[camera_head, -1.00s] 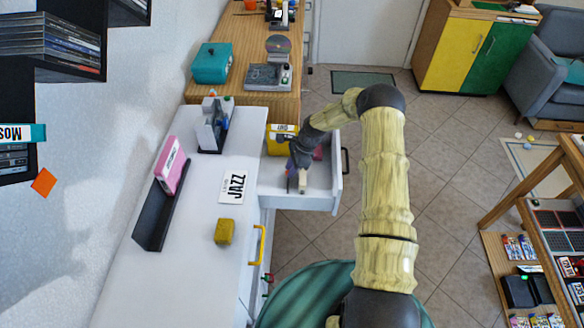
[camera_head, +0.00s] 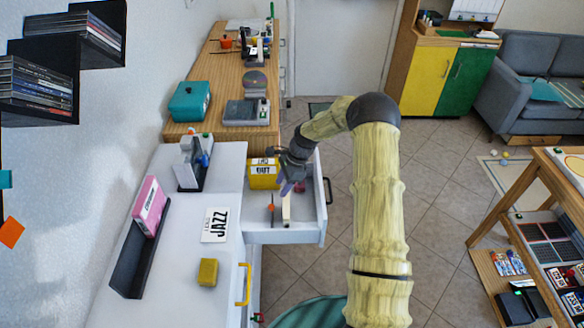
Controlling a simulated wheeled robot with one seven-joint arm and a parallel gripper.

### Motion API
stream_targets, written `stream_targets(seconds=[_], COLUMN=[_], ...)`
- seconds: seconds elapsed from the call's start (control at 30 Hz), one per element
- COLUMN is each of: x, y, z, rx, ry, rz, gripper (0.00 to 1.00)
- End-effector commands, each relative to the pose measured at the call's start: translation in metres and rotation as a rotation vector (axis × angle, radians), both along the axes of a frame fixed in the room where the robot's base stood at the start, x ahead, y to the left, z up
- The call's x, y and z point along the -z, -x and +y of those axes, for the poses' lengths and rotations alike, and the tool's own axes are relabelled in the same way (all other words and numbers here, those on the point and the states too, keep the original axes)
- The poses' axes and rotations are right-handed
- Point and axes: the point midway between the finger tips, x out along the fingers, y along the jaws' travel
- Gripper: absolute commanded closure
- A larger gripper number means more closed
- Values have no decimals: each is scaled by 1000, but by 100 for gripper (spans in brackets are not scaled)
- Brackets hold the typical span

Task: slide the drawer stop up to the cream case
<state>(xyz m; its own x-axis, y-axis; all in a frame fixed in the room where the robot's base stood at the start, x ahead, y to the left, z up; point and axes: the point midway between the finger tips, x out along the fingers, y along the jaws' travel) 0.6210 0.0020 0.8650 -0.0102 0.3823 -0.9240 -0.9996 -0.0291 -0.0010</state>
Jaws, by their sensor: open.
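The open white drawer (camera_head: 308,225) holds a yellow case (camera_head: 265,180) at its far left with a black and white label. A narrow cream case (camera_head: 286,211) stands in the drawer nearer the front. Just left of it is a thin dark upright piece with an orange spot (camera_head: 271,208), which looks like the drawer stop; a small gap seems to show between them. My gripper (camera_head: 288,186) is open above the drawer, behind the cream case in the picture and right of the yellow case. It hides part of the drawer; a pinkish thing shows behind it.
The white cabinet top left of the drawer bears a JAZZ card (camera_head: 216,225), a yellow block (camera_head: 207,272), a black holder with a pink case (camera_head: 149,207) and a grey-white item in a dark stand (camera_head: 193,163). A wooden counter (camera_head: 205,128) stands behind.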

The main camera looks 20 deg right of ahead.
Motion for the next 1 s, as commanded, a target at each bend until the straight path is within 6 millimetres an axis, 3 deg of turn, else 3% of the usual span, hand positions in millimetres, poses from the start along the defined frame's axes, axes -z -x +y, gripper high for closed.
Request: stream_targets(seconds=[0.4, 0.77, 0.8, 1.0], x=[-70, -79, -79, -86], y=[-1, -1, -1, 6], z=[-30, -33, -33, -27], rx=[0, 0, 0, -60], ry=[2, 0, 0, 25], rz=[-2, 0, 0, -26], gripper=[57, 57, 59, 98])
